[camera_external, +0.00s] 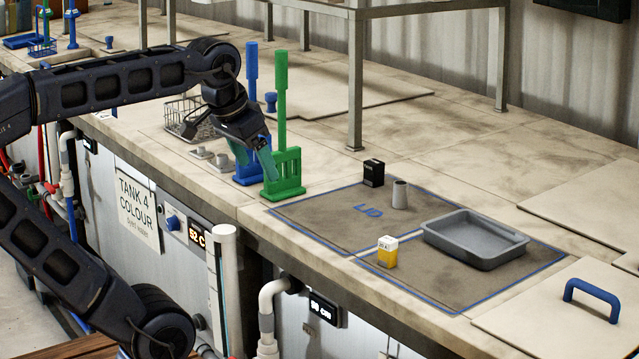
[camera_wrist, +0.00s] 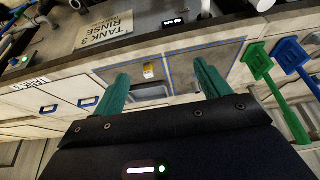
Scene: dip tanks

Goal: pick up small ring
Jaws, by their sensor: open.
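My gripper (camera_external: 255,157) is open and empty, above the bench beside the green paddle. Its two teal fingers also show apart in the wrist view (camera_wrist: 161,72). I cannot make out a clear small ring. Two small pale grey pieces, one on the left (camera_external: 201,152) and one on the right (camera_external: 222,160), stand on the bench just left of my gripper; they are too small to tell if either is a ring. A grey tapered cylinder (camera_external: 399,194) stands on the blue-outlined mat, well right of my gripper.
A green paddle (camera_external: 283,170) and a blue paddle (camera_external: 251,165) stand upright close to my gripper. A wire basket (camera_external: 190,118) is behind. A metal frame leg (camera_external: 355,90) stands behind.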

